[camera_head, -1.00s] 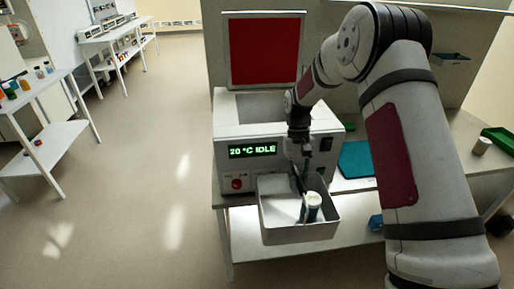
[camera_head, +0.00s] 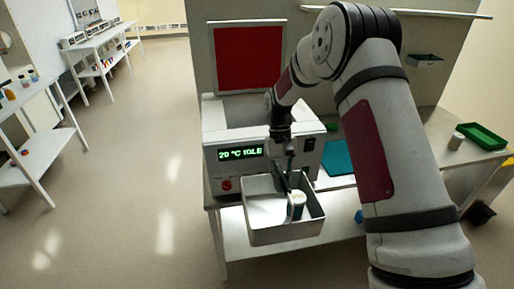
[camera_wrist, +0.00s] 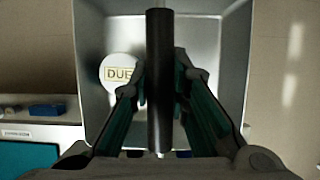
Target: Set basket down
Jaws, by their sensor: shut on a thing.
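The basket (camera_head: 262,236) is a grey metal open box with a dark bar handle (camera_wrist: 160,60) across its top. My gripper (camera_head: 284,180) is shut on that handle, and the wrist view shows the fingers on both sides of the bar. The basket hangs in front of the machine and the table's front edge, above the lower shelf. A jar with a white lid (camera_head: 297,198) stands inside it; the lid, lettered "DUE" in part, also shows in the wrist view (camera_wrist: 118,73).
A white machine (camera_head: 222,160) with an open top, raised red-faced lid (camera_head: 247,58) and display reading "IDLE" stands on the table. A teal mat (camera_head: 338,158) lies to its right. A green tray (camera_head: 483,136) and a small cup (camera_head: 456,141) are at the far right. Floor at left is clear.

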